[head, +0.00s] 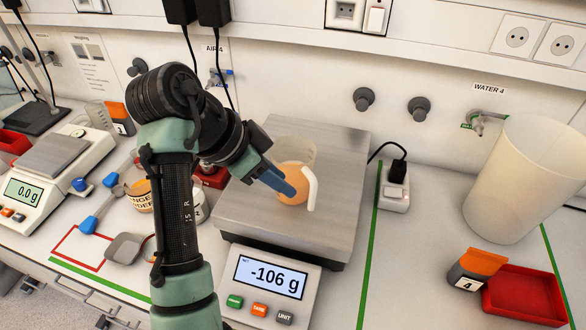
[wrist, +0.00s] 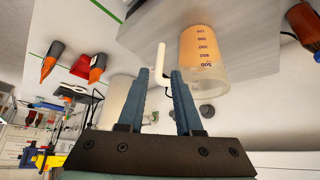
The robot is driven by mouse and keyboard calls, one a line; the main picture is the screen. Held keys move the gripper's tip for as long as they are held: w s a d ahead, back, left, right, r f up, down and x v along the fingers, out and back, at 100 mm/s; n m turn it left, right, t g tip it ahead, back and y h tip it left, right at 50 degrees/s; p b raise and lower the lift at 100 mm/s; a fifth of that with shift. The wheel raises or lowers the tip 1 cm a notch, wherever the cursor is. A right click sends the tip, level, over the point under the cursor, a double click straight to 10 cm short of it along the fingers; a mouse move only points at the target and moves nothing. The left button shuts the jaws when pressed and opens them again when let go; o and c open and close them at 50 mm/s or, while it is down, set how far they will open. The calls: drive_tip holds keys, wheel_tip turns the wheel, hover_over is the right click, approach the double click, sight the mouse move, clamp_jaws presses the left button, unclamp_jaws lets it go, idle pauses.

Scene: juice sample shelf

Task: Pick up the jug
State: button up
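The jug (head: 297,168) is clear, holds orange juice and stands on the steel plate of the large scale (head: 335,205). Its white handle (head: 312,187) faces right in the head view. In the wrist view the jug (wrist: 204,55) shows graduation marks, and its handle (wrist: 161,58) appears in the gap between the fingertips. My gripper (head: 285,190) is in front of the jug, close to the handle, and partly covers the jug. In the wrist view my gripper (wrist: 160,73) is open, with a gap between the blue fingers. I cannot tell whether a finger touches the handle.
The scale display (head: 270,278) reads -106 g. A large beige bin (head: 525,180), a red tray (head: 522,297) and an orange-topped container (head: 478,268) stand at right. A smaller scale (head: 55,165) and scoops crowd the left.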

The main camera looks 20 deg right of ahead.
sight(312, 203)
drive_tip(key=x, duration=0.6)
drive_tip(key=shift+p+x, duration=0.7)
drive_tip(key=shift+x, duration=2.6)
drive_tip(key=shift+w+r, duration=0.1)
clamp_jaws()
